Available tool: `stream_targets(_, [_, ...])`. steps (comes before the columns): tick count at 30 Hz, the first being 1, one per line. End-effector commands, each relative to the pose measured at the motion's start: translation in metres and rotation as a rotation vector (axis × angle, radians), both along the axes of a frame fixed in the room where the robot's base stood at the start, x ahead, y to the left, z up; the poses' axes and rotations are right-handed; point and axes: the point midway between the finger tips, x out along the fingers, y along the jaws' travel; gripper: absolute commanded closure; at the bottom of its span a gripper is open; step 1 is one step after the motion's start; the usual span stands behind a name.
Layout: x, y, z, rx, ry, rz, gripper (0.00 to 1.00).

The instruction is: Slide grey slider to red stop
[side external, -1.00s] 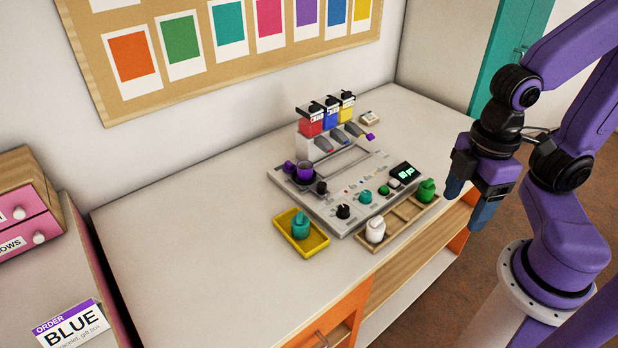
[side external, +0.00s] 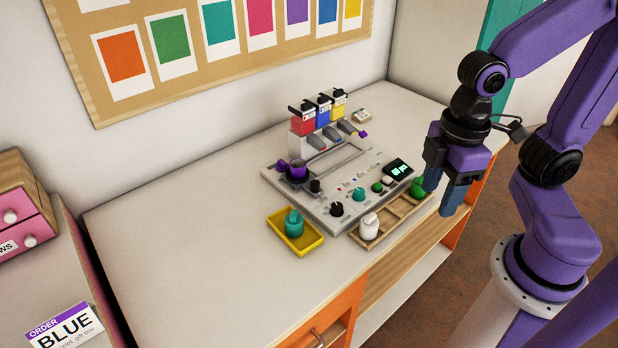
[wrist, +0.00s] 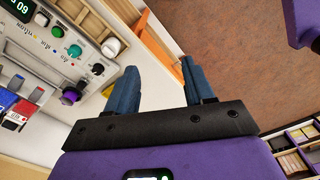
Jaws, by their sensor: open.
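A grey bead board (side external: 330,222) stands on the counter with a long slot. At the slot's left end sits a purple cup (side external: 297,171) with a small dark knob (side external: 314,186) beside it; this looks like the grey slider. The red dispenser (side external: 302,122) stands behind the slot near this end. I cannot clearly make out a red stop mark. My gripper (side external: 438,200) is open and empty, in front of the board's right end by the green jar (side external: 417,187). The wrist view shows the open fingers (wrist: 158,75) apart from the board, with the purple knob-like part (wrist: 70,97) at left.
Blue (side external: 324,111) and yellow (side external: 340,104) dispensers stand beside the red one. A wooden tray (side external: 392,221) holds a white jar (side external: 369,226) and the green jar in front. A yellow tray (side external: 275,220) holds a teal jar (side external: 294,224). The counter at left is clear.

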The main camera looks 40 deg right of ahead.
Motion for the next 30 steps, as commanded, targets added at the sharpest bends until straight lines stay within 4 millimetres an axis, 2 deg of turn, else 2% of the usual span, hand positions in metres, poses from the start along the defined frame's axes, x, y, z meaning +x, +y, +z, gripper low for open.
stream_targets(4, [0.06, 0.025, 0.007, -0.009, 0.003, -0.063, 0.47])
stream_targets(9, [0.141, 0.037, 0.006, -0.016, 0.007, -0.131, 0.47])
stream_targets(14, [0.22, 0.028, -0.004, -0.02, 0.011, -0.193, 0.47])
stream_targets(15, [0.239, 0.023, -0.008, -0.021, 0.012, -0.209, 0.47])
stream_targets(18, [0.277, 0.007, -0.018, -0.023, 0.017, -0.241, 0.47])
stream_targets(21, [0.305, -0.007, -0.025, -0.022, 0.016, -0.264, 0.47])
stream_targets(24, [0.32, -0.017, -0.03, -0.022, 0.018, -0.278, 0.47])
stream_targets(30, [0.327, -0.023, -0.041, -0.023, 0.018, -0.283, 0.47])
